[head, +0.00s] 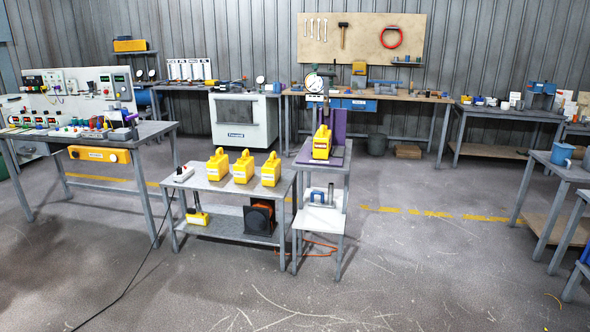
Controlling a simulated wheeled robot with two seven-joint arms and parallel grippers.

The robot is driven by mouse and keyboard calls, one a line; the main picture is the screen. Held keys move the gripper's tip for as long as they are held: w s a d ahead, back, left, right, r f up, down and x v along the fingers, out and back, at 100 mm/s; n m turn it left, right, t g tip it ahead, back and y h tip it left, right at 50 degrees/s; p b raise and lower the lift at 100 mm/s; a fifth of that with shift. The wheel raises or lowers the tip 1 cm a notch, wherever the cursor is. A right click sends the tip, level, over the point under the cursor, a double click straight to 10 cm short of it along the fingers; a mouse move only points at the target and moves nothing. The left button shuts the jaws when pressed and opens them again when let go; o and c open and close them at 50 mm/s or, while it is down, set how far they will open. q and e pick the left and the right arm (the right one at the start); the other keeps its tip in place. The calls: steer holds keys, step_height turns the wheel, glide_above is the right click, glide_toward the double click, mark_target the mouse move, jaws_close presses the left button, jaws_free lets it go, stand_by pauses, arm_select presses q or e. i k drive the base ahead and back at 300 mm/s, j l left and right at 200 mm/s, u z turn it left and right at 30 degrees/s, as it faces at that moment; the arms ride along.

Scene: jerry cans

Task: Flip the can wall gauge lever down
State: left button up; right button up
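A purple and grey stand with a round white dial (314,83) on top stands on a small grey table near the middle of the head view. It looks like the can wall gauge. A yellow jerry can (321,143) stands upright on it, below the dial. A lever cannot be made out at this distance. Neither of my grippers is in view.
Three yellow jerry cans (242,167) stand on a low metal table (211,183) to the left, with a white power strip (179,174). An orange-and-black box (259,217) is on its lower shelf. A black cable crosses the floor at left. The front floor is otherwise mostly clear.

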mark_target(326, 75)
steer(key=i, duration=3.15)
steer(key=z, duration=0.45)
